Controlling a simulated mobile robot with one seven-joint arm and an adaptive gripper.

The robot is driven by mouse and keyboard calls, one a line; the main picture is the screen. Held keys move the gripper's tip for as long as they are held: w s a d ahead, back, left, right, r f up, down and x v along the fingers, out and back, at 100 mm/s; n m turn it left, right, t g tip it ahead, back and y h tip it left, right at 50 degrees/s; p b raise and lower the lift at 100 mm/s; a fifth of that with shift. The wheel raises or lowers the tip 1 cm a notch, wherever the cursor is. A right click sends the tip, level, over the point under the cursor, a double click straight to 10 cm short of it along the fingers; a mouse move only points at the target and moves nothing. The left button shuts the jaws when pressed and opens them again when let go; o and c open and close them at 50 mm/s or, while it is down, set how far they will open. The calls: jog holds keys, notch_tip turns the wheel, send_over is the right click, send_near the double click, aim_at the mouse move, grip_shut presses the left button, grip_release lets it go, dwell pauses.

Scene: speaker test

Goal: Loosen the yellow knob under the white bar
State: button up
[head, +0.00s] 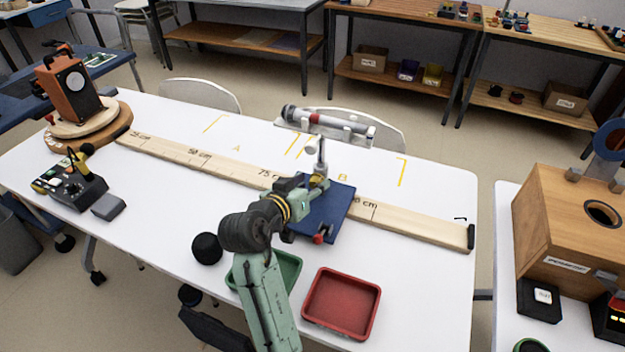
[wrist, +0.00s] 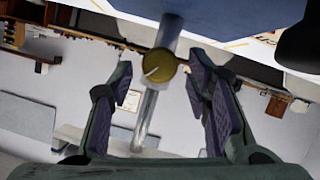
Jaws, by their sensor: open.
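The yellow knob (wrist: 160,66) is round, with a pale line on its face, on a metal post (wrist: 152,105) in the wrist view. In the head view the post (head: 321,158) rises from a blue base plate (head: 338,212), and the knob (head: 318,182) shows as a small yellowish patch, partly hidden by my gripper. My gripper (head: 312,186) is open at the post. In the wrist view its fingers (wrist: 166,92) are apart, on either side of the post and knob.
A long wooden ruler board (head: 190,158) crosses the white table under the blue plate. An orange speaker (head: 68,88) stands on a turntable at left.

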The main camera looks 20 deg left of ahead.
jog(key=shift+w+d+f, duration=0.1)
jog(key=shift+w+f, duration=0.1)
jog(key=shift+w, duration=0.3)
grip_shut()
dwell(0.3)
